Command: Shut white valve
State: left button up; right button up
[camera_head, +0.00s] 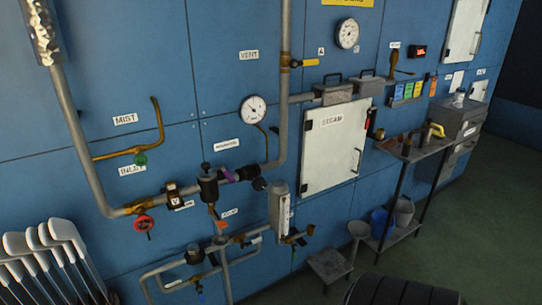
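A blue panel wall (225,75) carries grey pipes with several small valves. I see a green handwheel (140,159), a red handwheel (143,224), a yellow lever (306,62), a purple handle (230,173) and an orange handle (221,225). No valve with a clearly white handle can be made out; the lower fittings are small and dark. A white door labelled STEAM (335,150) is closed, right of the pipes. Neither of my grippers is in view.
A shelf rack (415,150) with buckets and a low stool (329,264) stand right of the pipes. A dark ribbed object (400,292) is at the bottom edge. Green floor (485,215) is open at right.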

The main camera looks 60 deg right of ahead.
aim_at(245, 245)
jog(key=i+l+z, duration=0.15)
jog(key=l+z, duration=0.3)
jog(key=i+l+z, duration=0.15)
jog(key=z, duration=0.3)
jog(key=i+l+z, duration=0.2)
jog(key=z, duration=0.2)
jog(key=i+l, duration=0.3)
